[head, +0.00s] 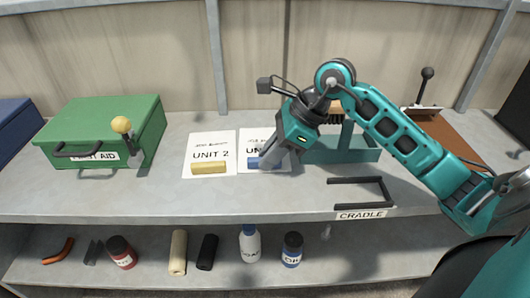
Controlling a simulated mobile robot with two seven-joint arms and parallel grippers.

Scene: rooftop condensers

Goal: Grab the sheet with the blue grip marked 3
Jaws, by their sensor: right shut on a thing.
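A white sheet (250,138) lies on the upper shelf with a blue grip (253,162) along its front edge. Its print starts "UN"; the rest, including any number, is hidden behind my gripper. My right gripper (270,160) points down over the sheet's front right part, shut on the blue grip. Just left of it lies another white sheet (208,140), printed "UNIT 2", with a yellow grip (209,168). My left gripper is not in view.
A green first aid box (110,120) stands left, with a yellow-knobbed lever (126,140) at its front. Right are a teal frame (345,150), a dark bracket labelled "CRADLE" (362,207) and a brown board (445,130). The lower shelf holds bottles and rolls.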

